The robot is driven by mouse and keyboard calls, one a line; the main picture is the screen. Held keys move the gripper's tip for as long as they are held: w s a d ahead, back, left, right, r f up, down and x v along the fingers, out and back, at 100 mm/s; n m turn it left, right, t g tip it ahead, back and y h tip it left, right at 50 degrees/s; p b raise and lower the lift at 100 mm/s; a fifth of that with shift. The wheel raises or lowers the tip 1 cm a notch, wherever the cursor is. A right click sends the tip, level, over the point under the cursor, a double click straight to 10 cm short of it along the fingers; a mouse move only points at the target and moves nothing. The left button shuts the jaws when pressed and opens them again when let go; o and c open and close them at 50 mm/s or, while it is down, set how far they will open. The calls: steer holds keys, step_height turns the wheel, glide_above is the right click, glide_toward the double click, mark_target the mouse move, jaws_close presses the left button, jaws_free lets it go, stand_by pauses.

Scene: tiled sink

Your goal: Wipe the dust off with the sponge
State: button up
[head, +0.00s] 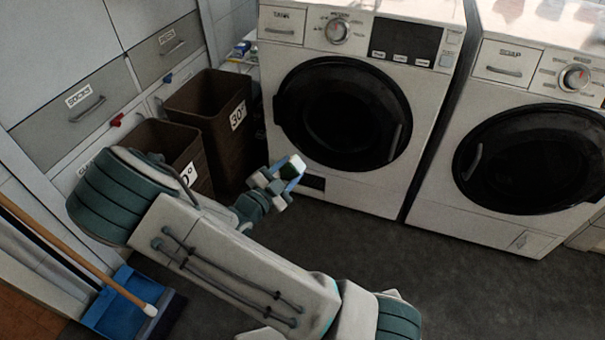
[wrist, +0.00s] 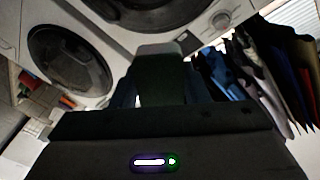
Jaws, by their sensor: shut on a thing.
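My gripper (head: 281,178) is in front of the left washing machine, near its lower left corner. It is shut on the sponge (head: 291,163), a small block with a dark green and a whitish part. In the wrist view the sponge (wrist: 161,80) sticks out between the fingers, dark green with a pale far end. The sponge is held in the air, apart from the machine as far as I can tell. I cannot make out any dust in either view.
Two white washing machines (head: 430,78) (head: 500,87) stand side by side. Brown laundry baskets (head: 213,98) stand left of them beside drawers (head: 85,100). A blue dustpan (head: 118,300) and a wooden broom handle are at lower left. Clothes (wrist: 235,65) hang in the wrist view. Floor at lower right is clear.

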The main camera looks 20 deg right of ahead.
steer(key=s+a+r+p, duration=1.1)
steer(key=s+p, duration=0.4)
steer(key=p, duration=0.3)
steer(key=shift+r, duration=0.85)
